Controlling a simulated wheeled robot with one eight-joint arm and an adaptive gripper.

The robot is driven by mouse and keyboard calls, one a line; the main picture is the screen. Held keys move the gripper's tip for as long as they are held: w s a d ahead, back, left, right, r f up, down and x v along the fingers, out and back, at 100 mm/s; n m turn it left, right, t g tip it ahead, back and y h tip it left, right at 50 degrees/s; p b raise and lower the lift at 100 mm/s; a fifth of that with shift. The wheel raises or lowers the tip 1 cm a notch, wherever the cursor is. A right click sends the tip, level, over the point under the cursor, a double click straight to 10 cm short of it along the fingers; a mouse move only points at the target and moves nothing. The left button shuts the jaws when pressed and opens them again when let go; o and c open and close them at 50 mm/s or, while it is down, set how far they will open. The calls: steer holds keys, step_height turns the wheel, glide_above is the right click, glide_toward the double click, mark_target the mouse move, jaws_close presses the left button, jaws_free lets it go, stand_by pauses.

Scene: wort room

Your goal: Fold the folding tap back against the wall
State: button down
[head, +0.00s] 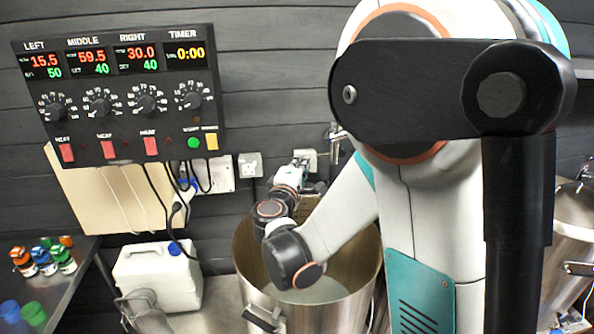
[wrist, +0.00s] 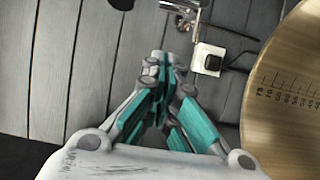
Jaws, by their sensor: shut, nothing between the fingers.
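A chrome tap (head: 338,140) is on the dark plank wall behind the pot, to the right of my gripper (head: 298,162). My arm hides part of what lies to its right. In the wrist view a chrome fitting, seemingly the tap (wrist: 186,10), is cut off by the top edge. My gripper (wrist: 163,60) is shut and empty, its fingertips short of that fitting in the picture. I cannot tell how far the tap stands out from the wall.
A large steel pot (head: 250,262) stands open below my forearm; its marked inner wall (wrist: 285,100) shows right in the wrist view. A white wall socket (wrist: 208,58) is beside my fingertips. The control panel (head: 120,95) hangs left. A white jerrycan (head: 155,275) stands below.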

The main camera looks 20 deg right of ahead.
steer(key=w+d, duration=0.1)
steer(key=d, duration=0.5)
steer(key=shift+s, duration=0.1)
stand_by(0.4)
